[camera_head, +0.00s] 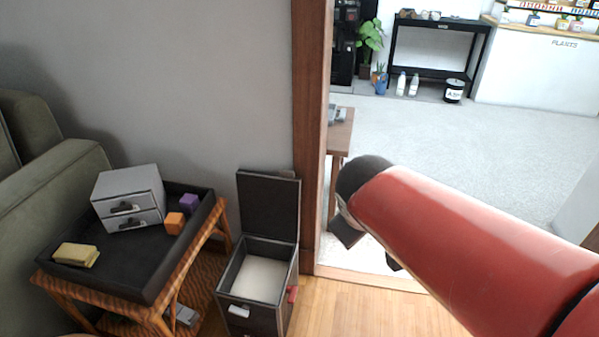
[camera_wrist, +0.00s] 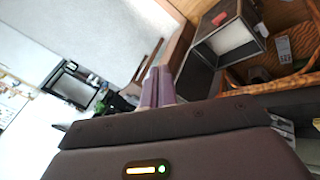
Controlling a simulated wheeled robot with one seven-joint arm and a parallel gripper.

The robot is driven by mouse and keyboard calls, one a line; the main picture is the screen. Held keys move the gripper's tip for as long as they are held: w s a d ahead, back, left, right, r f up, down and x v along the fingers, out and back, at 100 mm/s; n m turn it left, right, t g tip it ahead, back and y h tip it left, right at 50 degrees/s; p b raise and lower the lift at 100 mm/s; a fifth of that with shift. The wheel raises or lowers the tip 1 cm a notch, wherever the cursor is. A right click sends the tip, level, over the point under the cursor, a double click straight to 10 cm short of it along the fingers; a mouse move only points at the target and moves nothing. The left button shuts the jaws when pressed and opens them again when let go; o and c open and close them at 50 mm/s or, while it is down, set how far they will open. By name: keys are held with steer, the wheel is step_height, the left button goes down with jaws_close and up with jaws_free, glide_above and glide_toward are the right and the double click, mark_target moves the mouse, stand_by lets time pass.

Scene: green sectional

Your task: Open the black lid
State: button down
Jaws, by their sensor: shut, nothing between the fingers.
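The black lid (camera_head: 268,206) stands upright, swung open at the back of a dark box (camera_head: 252,318) on the floor beside the door frame. The box's pale inside shows from above. The wrist view also shows the box (camera_wrist: 256,14), with the dark lid (camera_wrist: 196,76) at its lower left. My gripper (camera_wrist: 158,86) is shut and empty, its two fingers together in the wrist view. It is apart from the lid. In the head view my red arm reaches in from the right and mostly hides the gripper, to the right of the lid.
A wicker table (camera_head: 170,312) with a black tray (camera_head: 150,285) stands left of the box. The tray holds a grey drawer unit (camera_head: 128,197), an orange cube (camera_head: 174,222), a purple cube (camera_head: 188,202) and a yellow object (camera_head: 76,255). A wooden door frame (camera_head: 312,130) rises right of the lid.

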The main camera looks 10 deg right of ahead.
mark_target(300, 171)
steer(key=w+d+r+m+t+y, duration=0.15)
steer(key=w+m, duration=0.25)
steer(key=w, duration=0.5)
steer(key=w+d+f+m+t, duration=0.1)
steer(key=w+d+m+t, duration=0.2)
steer(key=w, duration=0.5)
steer(key=w+r+m+t+y, duration=0.1)
steer(key=w+m+t, duration=0.3)
steer(key=w, duration=0.5)
steer(key=w+f+m+y+b, duration=0.1)
steer(key=w+f+m+y, duration=0.1)
steer(key=w+f+y, duration=0.45)
step_height(300, 171, down, 10)
steer(key=a+m+g+y, duration=0.2)
steer(key=g+y, duration=0.1)
steer(key=y, duration=0.4)
steer(key=shift+t, duration=0.25)
steer(key=x, duration=0.9)
steer(key=shift+s+a+f, duration=0.15)
steer(key=shift+s+a, duration=0.05)
